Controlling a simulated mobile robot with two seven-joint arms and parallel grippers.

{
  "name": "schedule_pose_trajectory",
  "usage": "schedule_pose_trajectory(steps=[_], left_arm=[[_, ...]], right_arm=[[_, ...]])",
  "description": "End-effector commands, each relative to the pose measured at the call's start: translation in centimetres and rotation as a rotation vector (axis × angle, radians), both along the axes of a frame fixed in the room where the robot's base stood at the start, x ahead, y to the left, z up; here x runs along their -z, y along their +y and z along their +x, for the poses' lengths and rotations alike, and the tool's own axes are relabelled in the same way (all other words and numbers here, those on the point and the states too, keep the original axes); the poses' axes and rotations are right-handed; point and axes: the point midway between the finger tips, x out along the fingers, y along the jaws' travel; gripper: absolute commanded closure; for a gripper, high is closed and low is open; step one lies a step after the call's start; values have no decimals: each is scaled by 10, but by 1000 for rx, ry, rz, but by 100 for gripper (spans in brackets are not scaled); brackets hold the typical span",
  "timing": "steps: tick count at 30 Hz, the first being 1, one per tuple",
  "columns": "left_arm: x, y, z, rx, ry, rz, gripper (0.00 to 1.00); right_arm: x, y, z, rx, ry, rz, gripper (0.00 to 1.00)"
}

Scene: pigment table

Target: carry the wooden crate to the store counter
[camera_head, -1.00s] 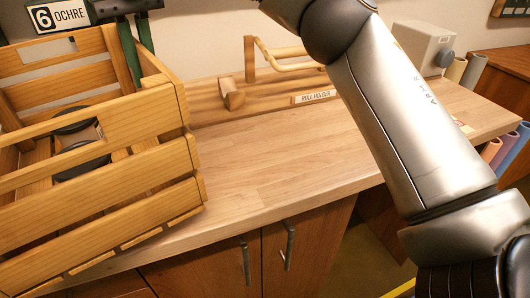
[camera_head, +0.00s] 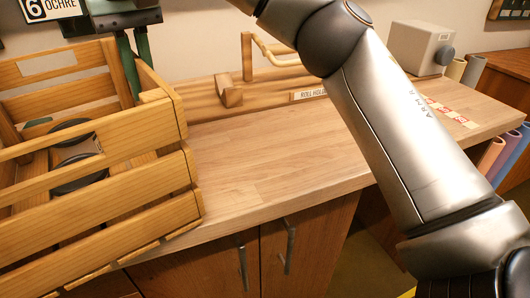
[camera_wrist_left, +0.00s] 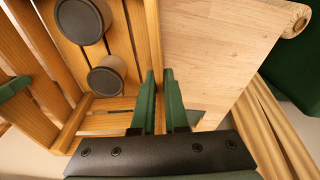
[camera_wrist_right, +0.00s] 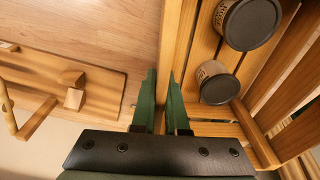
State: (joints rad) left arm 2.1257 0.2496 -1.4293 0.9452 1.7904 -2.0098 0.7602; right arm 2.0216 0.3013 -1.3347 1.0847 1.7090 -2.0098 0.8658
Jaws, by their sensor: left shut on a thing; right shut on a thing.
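The slatted wooden crate (camera_head: 95,207) fills the left of the head view, over the counter's left end. Whether it touches the counter cannot be told. Dark-lidded jars stand in it, two clear in the left wrist view (camera_wrist_left: 83,22). My right gripper (camera_head: 132,70) is at the crate's far right side, its green fingers shut on the wall. The right wrist view shows that wall between the fingertips (camera_wrist_right: 164,75). My left gripper (camera_wrist_left: 158,75) is shut on a crate wall in the left wrist view. Its body is not clear in the head view.
The wooden counter (camera_head: 270,165) is clear right of the crate. A wooden roll holder (camera_head: 230,97) runs along its back. A grey box (camera_head: 420,47) and red-and-white labels (camera_head: 450,112) are at the far right. A "6 OCHRE" sign (camera_head: 50,9) is on the wall.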

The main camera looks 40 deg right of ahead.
Motion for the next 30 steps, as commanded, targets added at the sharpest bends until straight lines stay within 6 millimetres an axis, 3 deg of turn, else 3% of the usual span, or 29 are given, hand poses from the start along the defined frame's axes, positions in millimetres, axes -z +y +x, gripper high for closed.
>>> schedule_pose_trajectory(steps=[2, 3, 11, 20, 30], left_arm=[[4, 3, 0, -5, -3, 2, 100], [6, 3, 0, -6, 1, 4, 88], [4, 1, 0, -3, 1, 2, 59], [2, 0, 0, -1, 0, 2, 59], [-33, 0, -4, -4, 1, 6, 59]], right_arm=[[3, -2, 0, 6, -3, 0, 100], [6, -3, 0, 5, 1, -3, 88], [4, -1, 0, 3, 0, -2, 59], [4, 0, 0, 1, 0, -1, 59], [4, 0, 0, 0, 0, 0, 59]])
